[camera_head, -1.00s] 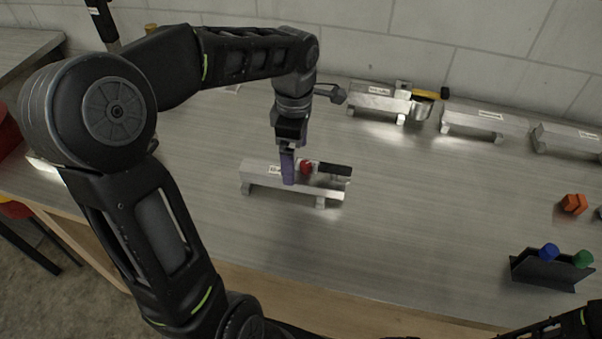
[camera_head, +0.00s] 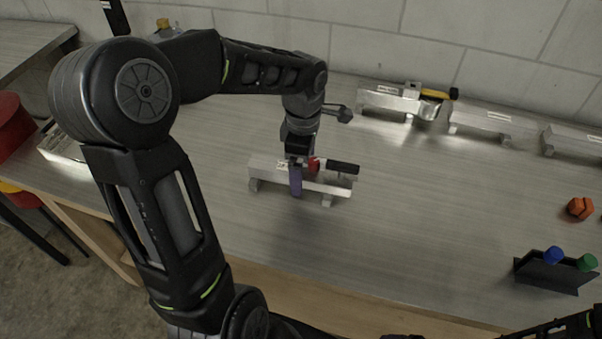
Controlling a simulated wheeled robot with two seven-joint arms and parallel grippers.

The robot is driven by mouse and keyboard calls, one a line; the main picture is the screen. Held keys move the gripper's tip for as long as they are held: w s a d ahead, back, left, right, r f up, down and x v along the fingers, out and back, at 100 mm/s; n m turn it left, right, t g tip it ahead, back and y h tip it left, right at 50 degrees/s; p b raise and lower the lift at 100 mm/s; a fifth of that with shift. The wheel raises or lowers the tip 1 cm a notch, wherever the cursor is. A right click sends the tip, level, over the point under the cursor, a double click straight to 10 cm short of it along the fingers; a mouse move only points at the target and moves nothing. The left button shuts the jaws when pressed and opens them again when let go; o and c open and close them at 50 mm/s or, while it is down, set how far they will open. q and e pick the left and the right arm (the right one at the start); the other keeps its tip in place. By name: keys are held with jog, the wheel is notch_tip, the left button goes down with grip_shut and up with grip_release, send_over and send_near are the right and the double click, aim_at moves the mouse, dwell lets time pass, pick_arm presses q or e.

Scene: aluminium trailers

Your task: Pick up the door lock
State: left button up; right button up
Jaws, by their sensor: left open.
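The door lock (camera_head: 342,168) appears to be the piece with a red body and black handle. It lies on the middle aluminium trailer (camera_head: 261,166), towards its right end. My left gripper (camera_head: 296,188) points down at this trailer, just left of the red part. Its purple finger overlaps the trailer's front side in the picture. The gripper is open and holds nothing that I can see. The wrist partly covers the trailer, and I cannot tell whether a finger touches the lock. My right gripper is not in view.
More aluminium trailers (camera_head: 492,121) stand along the wall, one with a yellow-and-black handled piece (camera_head: 440,94). An orange piece (camera_head: 580,208) lies at the right. A dark holder (camera_head: 553,275) with blue and green caps stands near the front edge. The table between is clear.

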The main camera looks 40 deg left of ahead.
pick_arm(q)
jog(key=shift+f, duration=1.6)
jog(key=shift+r, duration=0.1)
grip_shut()
